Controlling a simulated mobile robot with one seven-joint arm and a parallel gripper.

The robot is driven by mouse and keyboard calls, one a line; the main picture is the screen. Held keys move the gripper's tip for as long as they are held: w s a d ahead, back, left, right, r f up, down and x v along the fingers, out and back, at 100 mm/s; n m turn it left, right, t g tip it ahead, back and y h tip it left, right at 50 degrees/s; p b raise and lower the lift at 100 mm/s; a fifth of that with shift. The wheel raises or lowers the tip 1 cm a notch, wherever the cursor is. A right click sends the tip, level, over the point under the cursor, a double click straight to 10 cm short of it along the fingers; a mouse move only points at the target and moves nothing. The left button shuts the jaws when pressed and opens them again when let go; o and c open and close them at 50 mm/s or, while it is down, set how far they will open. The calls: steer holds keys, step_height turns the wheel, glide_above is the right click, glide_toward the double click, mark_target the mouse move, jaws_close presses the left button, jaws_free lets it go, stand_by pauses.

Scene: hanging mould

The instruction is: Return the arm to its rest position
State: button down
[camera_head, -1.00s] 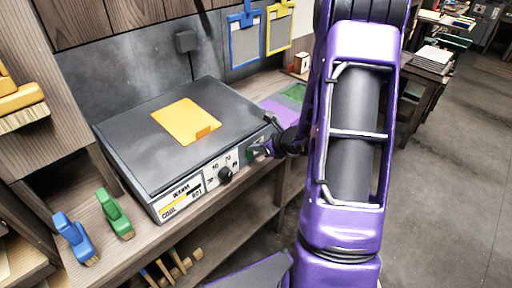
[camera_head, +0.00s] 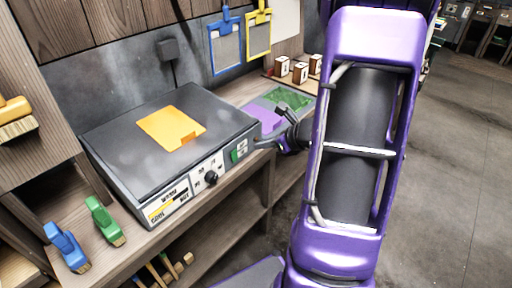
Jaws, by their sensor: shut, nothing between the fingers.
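My purple arm (camera_head: 360,150) rises through the middle-right of the head view. My gripper (camera_head: 262,144) is small and dark, partly hidden behind the arm. It points left, just right of the front panel of a grey box-shaped machine (camera_head: 110,130). It is shut with nothing seen in it. The panel has a green switch (camera_head: 239,150) and a black knob (camera_head: 211,178). An orange mould (camera_head: 165,130) lies flat on the machine's dark top.
A blue frame (camera_head: 211,50) and a yellow frame (camera_head: 248,36) hang on the back wall. A green brush (camera_head: 102,218) and a blue brush (camera_head: 64,245) stand on the bench at left. Small wooden blocks (camera_head: 299,72) stand behind. Open floor (camera_head: 450,170) lies right.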

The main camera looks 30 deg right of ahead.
steer(key=shift+s+d+r, duration=0.1)
steer(key=shift+s+r, duration=0.15)
steer(key=shift+r, duration=0.05)
stand_by(0.4)
